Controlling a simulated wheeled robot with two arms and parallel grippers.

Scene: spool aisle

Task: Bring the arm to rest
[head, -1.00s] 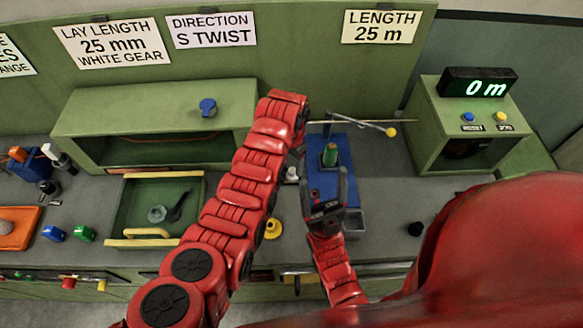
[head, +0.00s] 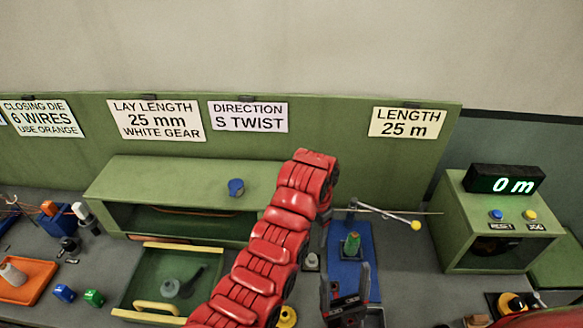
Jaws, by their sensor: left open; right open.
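My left arm reaches up from the bottom and bends over at its top. My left gripper (head: 325,222) hangs below that bend, mostly hidden behind the red arm links. My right gripper (head: 345,268) is lower, at the front of the blue stand (head: 346,220). Its two dark fingers are apart, with nothing seen held between them. A green peg-like piece (head: 352,243) stands upright on the blue stand, just beyond the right fingertips.
A thin rod with a yellow knob (head: 416,225) crosses above the stand. A length counter (head: 506,180) reads 0 m at right. A green drawer (head: 150,270) with yellow handle stands open at left. An orange tray (head: 40,283) lies far left.

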